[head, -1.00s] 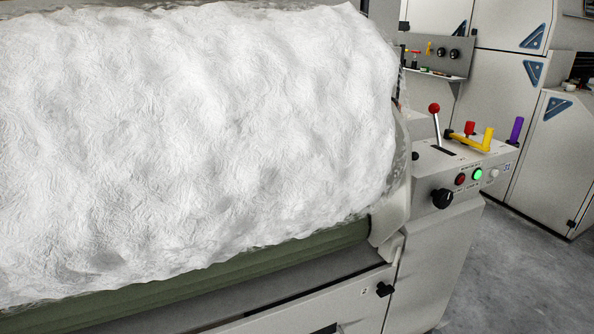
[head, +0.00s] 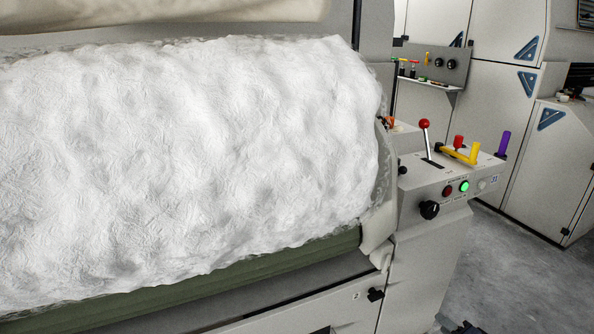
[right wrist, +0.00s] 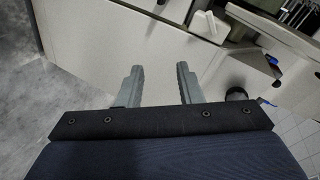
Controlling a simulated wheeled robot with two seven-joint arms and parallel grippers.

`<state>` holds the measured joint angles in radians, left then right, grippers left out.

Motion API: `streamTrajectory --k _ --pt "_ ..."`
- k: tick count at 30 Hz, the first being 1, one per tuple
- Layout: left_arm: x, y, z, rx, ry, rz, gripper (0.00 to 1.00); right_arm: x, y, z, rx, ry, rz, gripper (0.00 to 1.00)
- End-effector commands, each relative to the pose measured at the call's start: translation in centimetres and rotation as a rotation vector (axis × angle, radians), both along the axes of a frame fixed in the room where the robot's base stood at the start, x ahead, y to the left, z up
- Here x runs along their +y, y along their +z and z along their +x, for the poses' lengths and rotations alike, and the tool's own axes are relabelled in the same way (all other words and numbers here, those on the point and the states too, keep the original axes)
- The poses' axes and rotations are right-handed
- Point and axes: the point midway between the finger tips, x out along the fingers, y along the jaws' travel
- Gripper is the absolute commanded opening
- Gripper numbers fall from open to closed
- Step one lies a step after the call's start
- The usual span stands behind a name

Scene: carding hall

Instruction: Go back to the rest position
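My right gripper (right wrist: 159,82) shows in the right wrist view with its two grey fingers apart and nothing between them. It points toward the pale panels of a machine, and I see no contact. In the head view only a small dark piece of my right gripper (head: 466,328) shows at the bottom edge, in front of the grey floor. My left gripper is not in view.
A large white fibre roll (head: 190,165) lies over a green roller (head: 190,291) on the left. The control box (head: 416,185) has a red-knobbed lever (head: 425,135), a yellow handle (head: 460,154) and a lit green button (head: 464,187). Floor (head: 500,270) is clear at right.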

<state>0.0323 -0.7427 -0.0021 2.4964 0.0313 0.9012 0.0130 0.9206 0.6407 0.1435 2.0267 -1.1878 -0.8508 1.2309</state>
Motion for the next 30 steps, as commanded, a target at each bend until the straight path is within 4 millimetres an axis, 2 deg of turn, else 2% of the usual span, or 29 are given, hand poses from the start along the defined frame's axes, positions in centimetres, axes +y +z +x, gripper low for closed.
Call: streamTrajectory --k 1,5,8,9,12,14,15,18,21,24,27,30 --pt "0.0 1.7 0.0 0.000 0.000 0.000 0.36 0.0 3.0 0.3 0.018 -0.003 -0.071 0.33" --pt "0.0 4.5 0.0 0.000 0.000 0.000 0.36 -0.3 9.1 0.3 0.096 -0.027 -0.266 0.33" --pt "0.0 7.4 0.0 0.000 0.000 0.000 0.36 0.1 15.6 -1.0 0.181 -0.044 -0.432 0.33" --pt "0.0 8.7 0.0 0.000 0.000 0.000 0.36 0.5 18.3 -1.9 0.220 -0.045 -0.489 0.33" --pt "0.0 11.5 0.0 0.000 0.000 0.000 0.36 2.1 24.2 -5.2 0.315 -0.027 -0.592 0.33" --pt "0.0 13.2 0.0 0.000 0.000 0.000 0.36 3.6 27.4 -7.6 0.368 0.003 -0.626 0.33" --pt "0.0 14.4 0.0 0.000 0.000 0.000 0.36 4.8 29.3 -9.4 0.397 0.034 -0.639 0.33" --pt "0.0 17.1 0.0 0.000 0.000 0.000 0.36 8.3 33.3 -14.1 0.451 0.148 -0.641 0.33" --pt "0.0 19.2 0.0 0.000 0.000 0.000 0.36 12.0 35.8 -18.5 0.469 0.297 -0.622 0.33" --pt "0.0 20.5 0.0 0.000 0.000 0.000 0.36 15.0 37.3 -21.9 0.458 0.432 -0.596 0.33" --pt "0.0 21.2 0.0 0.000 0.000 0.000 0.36 16.9 38.0 -24.1 0.443 0.528 -0.581 0.33" --pt "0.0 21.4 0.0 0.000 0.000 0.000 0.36 17.7 38.2 -25.1 0.435 0.575 -0.572 0.33"
